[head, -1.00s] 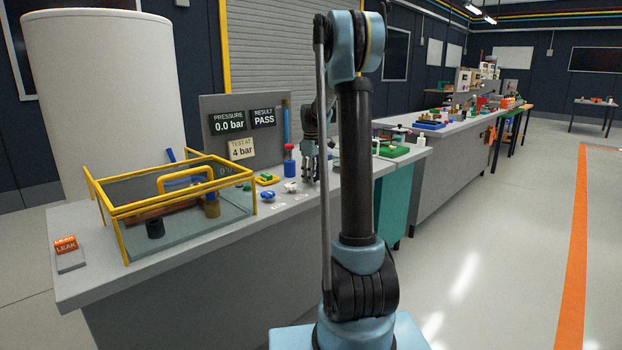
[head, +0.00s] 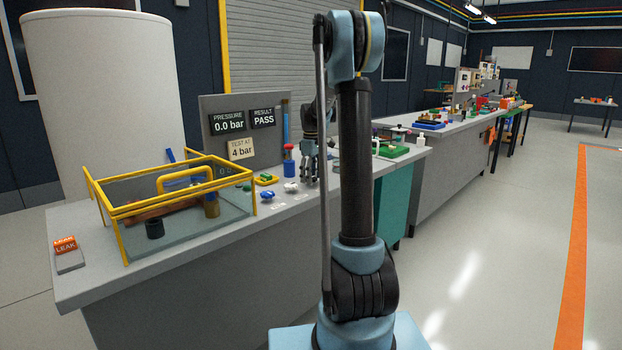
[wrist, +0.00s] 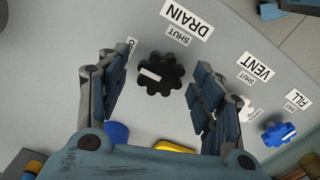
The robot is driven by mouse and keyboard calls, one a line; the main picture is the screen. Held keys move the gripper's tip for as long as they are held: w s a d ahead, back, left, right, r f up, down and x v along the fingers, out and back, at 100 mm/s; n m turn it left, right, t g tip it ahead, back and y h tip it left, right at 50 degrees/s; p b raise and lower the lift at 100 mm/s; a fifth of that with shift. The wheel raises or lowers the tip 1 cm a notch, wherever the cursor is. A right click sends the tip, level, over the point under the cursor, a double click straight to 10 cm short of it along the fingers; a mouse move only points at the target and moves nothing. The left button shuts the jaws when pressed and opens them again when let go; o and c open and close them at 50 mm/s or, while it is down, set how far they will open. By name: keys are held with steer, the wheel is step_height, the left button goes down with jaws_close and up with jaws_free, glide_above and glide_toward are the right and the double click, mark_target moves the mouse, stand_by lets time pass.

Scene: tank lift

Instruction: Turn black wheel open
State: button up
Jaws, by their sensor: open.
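The black wheel (wrist: 160,73) is a lobed knob with a white pointer bar, next to the DRAIN label (wrist: 187,20) in the wrist view. The bar lies on its left part. A SHUT label (wrist: 178,36) sits above the wheel, and another label (wrist: 130,45), partly hidden by a finger, sits at upper left. My gripper (wrist: 154,76) is open, with one finger on each side of the wheel. No clear contact shows. In the head view my gripper (head: 311,172) is low over the bench, partly behind my arm, and the black wheel is hidden.
A blue wheel (wrist: 278,133) by FILL and a mostly hidden white wheel by VENT (wrist: 255,64) are at right. In the head view, a yellow-framed tank (head: 180,240) stands on the grey bench (head: 90,284), with a display panel (head: 240,104) behind. A LEAK block (head: 65,245) lies at left.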

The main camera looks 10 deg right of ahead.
step_height(320, 180, up, 12)
steer(key=shift+f, duration=0.15)
stand_by(0.3)
steer(key=s+f+m+t, duration=0.1)
steer(key=s+f+m, duration=0.15)
steer(key=s, duration=0.95)
steer(key=s+f+m, duration=0.1)
steer(key=s+m, duration=0.2)
steer(key=s, duration=1)
steer(key=s+f+m+t, duration=0.1)
steer(key=s+f+m, duration=0.3)
steer(key=s+f, duration=1.2)
steer(key=s, duration=0.3)
steer(key=shift+s+f+m, duration=0.2)
steer(key=shift+f+m, duration=0.15)
